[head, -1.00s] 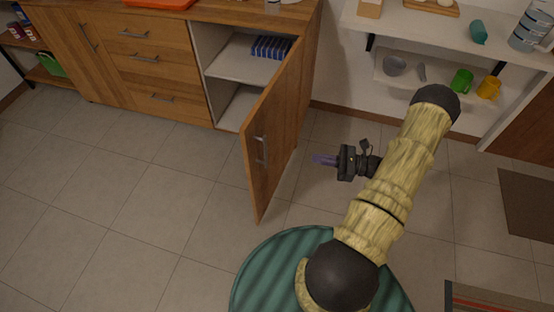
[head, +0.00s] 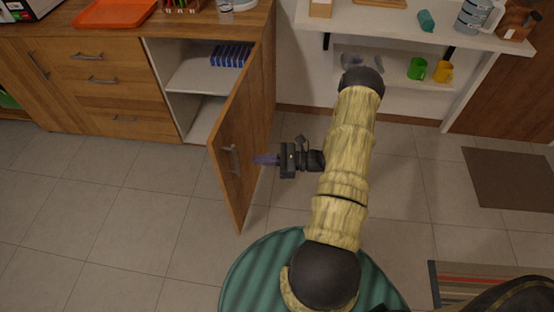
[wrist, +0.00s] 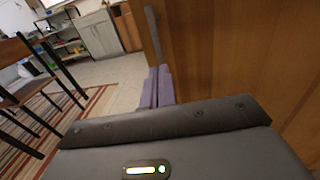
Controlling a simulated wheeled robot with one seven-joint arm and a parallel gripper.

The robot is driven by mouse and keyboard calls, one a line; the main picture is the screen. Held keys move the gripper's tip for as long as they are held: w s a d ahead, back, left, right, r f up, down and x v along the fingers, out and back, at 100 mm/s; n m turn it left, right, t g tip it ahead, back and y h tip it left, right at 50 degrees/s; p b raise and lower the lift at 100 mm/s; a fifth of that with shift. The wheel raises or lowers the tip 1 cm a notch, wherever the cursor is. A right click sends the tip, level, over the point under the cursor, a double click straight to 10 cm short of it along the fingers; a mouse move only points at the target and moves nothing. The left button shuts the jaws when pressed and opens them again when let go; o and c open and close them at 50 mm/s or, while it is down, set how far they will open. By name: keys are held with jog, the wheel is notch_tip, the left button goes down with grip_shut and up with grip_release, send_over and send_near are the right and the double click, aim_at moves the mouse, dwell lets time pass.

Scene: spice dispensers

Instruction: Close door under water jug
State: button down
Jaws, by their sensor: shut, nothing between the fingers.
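The wooden cabinet door (head: 246,125) stands wide open on its right-hand hinge, with its outer face and grey handle (head: 235,160) toward my gripper. The cabinet opening (head: 192,90) shows white shelves inside. My gripper (head: 262,160) is shut and empty, its purple fingers to the right of the door's outer face, near the handle. In the wrist view the fingers (wrist: 158,88) are together beside the wooden door panel (wrist: 235,50). I cannot tell whether they touch it. A clear container (head: 225,7), perhaps the water jug, is cut off on the counter above.
A blue striped item (head: 231,55) lies on the upper cabinet shelf. Drawers (head: 95,80) are left of the opening. A white wall shelf (head: 400,28) with mugs below is at the right. Tiled floor (head: 120,215) is free in front of the cabinet.

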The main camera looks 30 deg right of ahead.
jog(key=shift+x, duration=2.35)
jog(key=shift+w+a, duration=0.1)
jog(key=shift+a, duration=0.05)
